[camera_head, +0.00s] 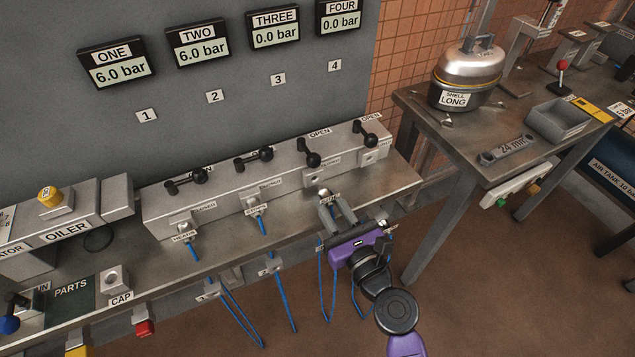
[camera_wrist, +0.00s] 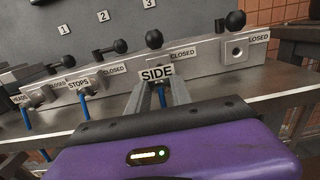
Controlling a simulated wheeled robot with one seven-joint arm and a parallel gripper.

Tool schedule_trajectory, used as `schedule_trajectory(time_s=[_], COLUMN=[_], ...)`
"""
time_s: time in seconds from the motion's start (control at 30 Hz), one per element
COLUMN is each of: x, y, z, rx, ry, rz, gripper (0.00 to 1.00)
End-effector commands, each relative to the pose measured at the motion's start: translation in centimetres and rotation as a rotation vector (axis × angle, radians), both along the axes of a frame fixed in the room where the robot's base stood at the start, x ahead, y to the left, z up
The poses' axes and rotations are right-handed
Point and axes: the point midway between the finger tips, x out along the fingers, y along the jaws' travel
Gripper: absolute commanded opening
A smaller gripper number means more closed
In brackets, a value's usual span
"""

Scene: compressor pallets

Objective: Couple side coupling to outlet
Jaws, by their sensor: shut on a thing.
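My gripper (camera_head: 325,203) is shut on the side coupling (camera_head: 324,193), in front of the third outlet block (camera_head: 316,178) of the grey manifold. In the wrist view the coupling's SIDE label (camera_wrist: 157,74) shows between my fingers and hides the third outlet. I cannot tell whether the coupling touches the outlet. A blue hose hangs below my gripper. The HEADS coupling (camera_head: 184,231) sits at outlet one and the STOPS coupling (camera_head: 254,208) at outlet two. The fourth outlet (camera_head: 369,155) is empty; it also shows in the wrist view (camera_wrist: 236,50).
Black valve levers (camera_head: 308,152) stand along the manifold top. Gauges one and two (camera_head: 198,46) read 6.0 bar; three and four (camera_head: 273,28) read 0.0 bar. A steel bench (camera_head: 400,180) runs below. A second table (camera_head: 475,140) with a shell pot (camera_head: 467,75) stands right.

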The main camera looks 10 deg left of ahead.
Motion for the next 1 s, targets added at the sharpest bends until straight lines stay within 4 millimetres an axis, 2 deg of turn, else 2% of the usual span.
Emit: schedule_trajectory(time_s=[0.5, 1.0], x=[-1.5, -1.8], y=[-1.0, -0.8], z=[-0.1, -0.1], rx=[0.0, 0.0], ry=[0.001, 0.001], rz=[-0.001, 0.009], gripper=[0.0, 0.0])
